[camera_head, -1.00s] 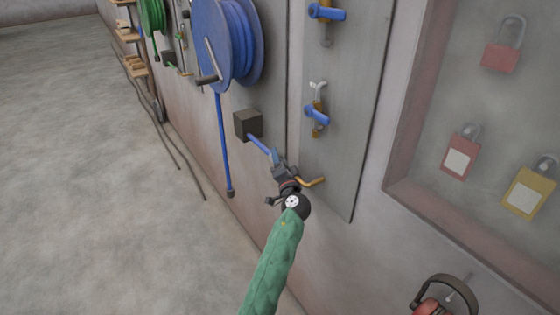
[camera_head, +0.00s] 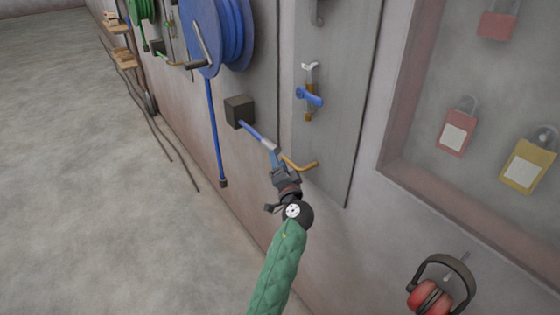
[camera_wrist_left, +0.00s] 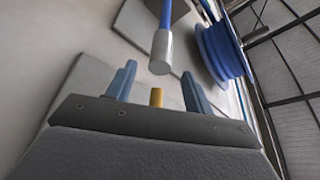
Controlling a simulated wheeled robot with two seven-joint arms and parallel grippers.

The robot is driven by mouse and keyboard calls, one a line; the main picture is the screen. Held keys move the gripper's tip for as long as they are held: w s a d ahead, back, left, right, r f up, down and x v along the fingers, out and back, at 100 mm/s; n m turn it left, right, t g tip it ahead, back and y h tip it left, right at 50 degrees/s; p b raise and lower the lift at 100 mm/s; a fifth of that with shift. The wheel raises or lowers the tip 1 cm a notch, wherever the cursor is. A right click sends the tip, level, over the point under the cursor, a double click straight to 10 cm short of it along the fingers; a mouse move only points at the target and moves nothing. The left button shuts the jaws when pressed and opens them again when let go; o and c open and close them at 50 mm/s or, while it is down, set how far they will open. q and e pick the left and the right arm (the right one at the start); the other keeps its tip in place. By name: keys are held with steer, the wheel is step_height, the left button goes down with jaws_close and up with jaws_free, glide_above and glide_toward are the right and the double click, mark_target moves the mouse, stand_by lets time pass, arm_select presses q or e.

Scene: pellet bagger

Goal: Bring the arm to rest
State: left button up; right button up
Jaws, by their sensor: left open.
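My left arm, in a green quilted sleeve, comes up from the bottom of the head view. Its dark gripper (camera_head: 275,158) is open, in front of the wall panel. A blue hose (camera_head: 250,131) with a pale grey end (camera_head: 269,145) sticks out of a dark box towards the gripper. In the left wrist view the two blue-grey fingers (camera_wrist_left: 158,88) stand apart with nothing gripped. The hose end (camera_wrist_left: 161,52) hangs just beyond them, apparently clear of both. A brass piece (camera_wrist_left: 156,97) shows between the fingers. My right gripper is not in view.
A bent brass spout (camera_head: 300,164) is close to the gripper's right. A blue valve handle (camera_head: 309,97) is above it. A blue hose reel (camera_head: 222,35) and dark box (camera_head: 239,110) project from the wall. Red earmuffs (camera_head: 430,297) hang lower right.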

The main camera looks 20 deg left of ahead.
arm_select(q)
steer(key=s+d+f+n+g+h, duration=0.1)
steer(key=s+d+f+g+h, duration=0.2)
steer(key=s+f, duration=0.5)
steer(key=s+d+f+g+h+p, duration=0.1)
steer(key=s+f+g+h, duration=0.4)
steer(key=s, duration=1.8)
steer(key=s+d+f+n+g+h, duration=0.1)
steer(key=s+d+f+g+h, duration=0.3)
steer(key=s+f+g, duration=0.3)
steer(key=s+f+h, duration=0.1)
steer(key=s+f, duration=0.3)
steer(key=s, duration=0.5)
steer(key=shift+d+n, duration=0.3)
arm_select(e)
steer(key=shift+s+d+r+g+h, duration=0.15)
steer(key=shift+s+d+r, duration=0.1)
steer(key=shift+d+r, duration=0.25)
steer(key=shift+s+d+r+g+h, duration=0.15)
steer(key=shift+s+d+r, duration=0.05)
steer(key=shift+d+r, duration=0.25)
arm_select(q)
steer(key=shift+f, duration=0.1)
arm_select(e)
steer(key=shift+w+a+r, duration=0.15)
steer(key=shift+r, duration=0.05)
